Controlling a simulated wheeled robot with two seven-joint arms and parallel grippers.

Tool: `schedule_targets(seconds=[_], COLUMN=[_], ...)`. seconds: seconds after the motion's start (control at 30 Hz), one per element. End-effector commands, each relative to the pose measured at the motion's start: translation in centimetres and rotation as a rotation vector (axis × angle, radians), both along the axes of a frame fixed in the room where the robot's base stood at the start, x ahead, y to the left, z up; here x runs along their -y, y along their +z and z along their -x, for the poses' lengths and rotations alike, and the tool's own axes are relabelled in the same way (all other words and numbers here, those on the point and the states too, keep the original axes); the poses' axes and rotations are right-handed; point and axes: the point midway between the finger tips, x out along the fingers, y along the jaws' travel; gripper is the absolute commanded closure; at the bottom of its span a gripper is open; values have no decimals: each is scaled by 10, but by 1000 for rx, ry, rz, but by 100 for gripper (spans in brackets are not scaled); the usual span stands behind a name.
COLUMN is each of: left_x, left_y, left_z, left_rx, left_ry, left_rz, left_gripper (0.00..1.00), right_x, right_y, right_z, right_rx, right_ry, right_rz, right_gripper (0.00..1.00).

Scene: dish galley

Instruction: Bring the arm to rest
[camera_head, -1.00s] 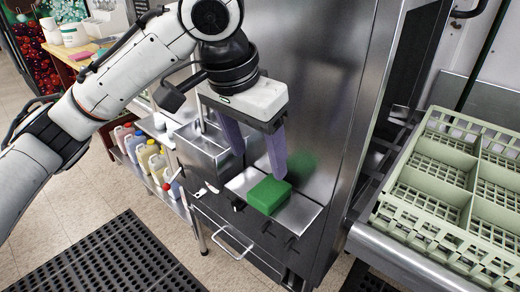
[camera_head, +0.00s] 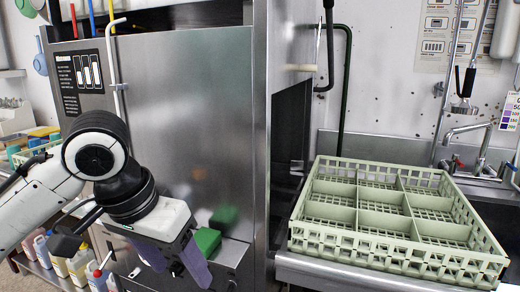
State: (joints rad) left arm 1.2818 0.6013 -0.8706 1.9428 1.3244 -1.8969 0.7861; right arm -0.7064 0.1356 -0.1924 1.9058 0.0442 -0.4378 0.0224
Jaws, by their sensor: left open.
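My left arm comes in from the left, and its white-and-black wrist hangs in front of the steel machine. My left gripper (camera_head: 180,268) points downward with its two purple fingers apart, and nothing shows between them. A green block (camera_head: 207,240) sits on a small steel ledge (camera_head: 234,253) on the machine's front. The right finger hides part of the block in this view. I cannot tell whether the finger touches it. My right gripper does not show.
A steel machine (camera_head: 180,120) fills the middle left. A pale green divided rack (camera_head: 390,250), empty, stands on a steel counter at right, with a sink faucet (camera_head: 468,135) behind. Several coloured jugs (camera_head: 78,262) stand low at left, close to my arm.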

Motion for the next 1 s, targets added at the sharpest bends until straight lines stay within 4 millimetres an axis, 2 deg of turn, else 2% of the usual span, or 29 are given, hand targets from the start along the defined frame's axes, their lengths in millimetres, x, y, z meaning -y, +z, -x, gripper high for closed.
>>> schedule_targets(seconds=[0.03,0.2,0.37,0.47,0.63,0.73,0.83,1.0], left_x=[7,29,52,68,91,94,89,62], left_y=[-11,-37,-69,-96,-156,-193,-232,-301], left_z=[-2,-10,-17,-21,-26,-24,-17,14], left_rx=[-6,5,24,43,112,164,221,315], left_ry=[-9,-33,-50,-51,-16,26,78,166], left_rz=[22,108,206,285,431,488,514,482], left_gripper=[37,37,37,37,37,37,37,37], right_x=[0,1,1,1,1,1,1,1], right_y=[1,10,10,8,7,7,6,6], right_z=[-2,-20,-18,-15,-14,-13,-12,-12], right_rx=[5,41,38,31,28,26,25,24], right_ry=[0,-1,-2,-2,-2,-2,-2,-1], right_rz=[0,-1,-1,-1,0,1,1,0], right_gripper=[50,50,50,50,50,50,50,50])
